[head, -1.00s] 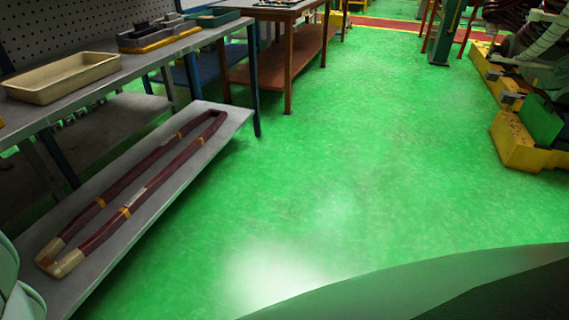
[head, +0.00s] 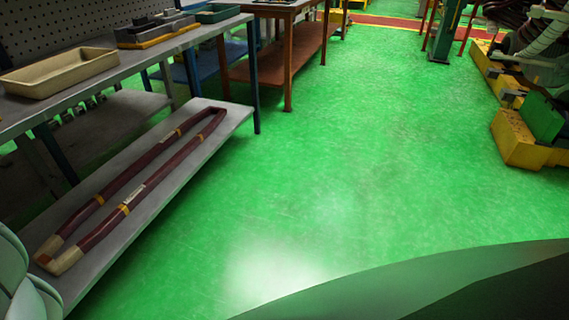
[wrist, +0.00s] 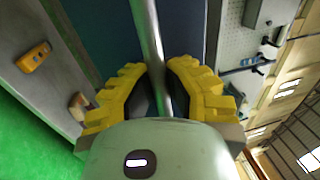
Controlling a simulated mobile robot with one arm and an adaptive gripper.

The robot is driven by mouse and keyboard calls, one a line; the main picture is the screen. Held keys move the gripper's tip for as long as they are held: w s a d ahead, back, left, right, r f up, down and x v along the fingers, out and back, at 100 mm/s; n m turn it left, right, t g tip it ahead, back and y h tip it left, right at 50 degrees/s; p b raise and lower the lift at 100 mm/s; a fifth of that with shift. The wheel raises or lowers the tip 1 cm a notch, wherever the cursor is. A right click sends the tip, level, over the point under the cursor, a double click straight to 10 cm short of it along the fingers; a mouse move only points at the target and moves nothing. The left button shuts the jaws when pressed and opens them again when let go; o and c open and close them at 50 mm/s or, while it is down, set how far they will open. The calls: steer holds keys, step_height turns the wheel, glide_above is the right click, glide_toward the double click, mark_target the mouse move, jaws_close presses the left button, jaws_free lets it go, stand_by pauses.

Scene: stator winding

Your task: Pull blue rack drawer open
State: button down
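In the wrist view, the yellow fingers of my gripper (wrist: 157,78) stand on both sides of a round silver handle bar (wrist: 148,32). The fingertips are close against the bar, which runs between them down toward the palm. Behind the bar is a dark blue panel (wrist: 104,30), which looks like the front of the blue rack drawer. How far the drawer is out cannot be told. The gripper and drawer are not in the head view.
In the head view, a grey workbench (head: 150,68) at left carries a beige tray (head: 62,78). A maroon coil (head: 150,178) lies on its lower shelf. A brown table (head: 270,72) stands beyond. Yellow machine bases (head: 515,140) are at right. Green floor (head: 370,170) between is clear.

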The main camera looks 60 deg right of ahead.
steer(key=c, duration=1.6)
jaws_free()
steer(key=o, duration=0.6)
steer(key=shift+s, duration=0.1)
steer(key=v, duration=1.2)
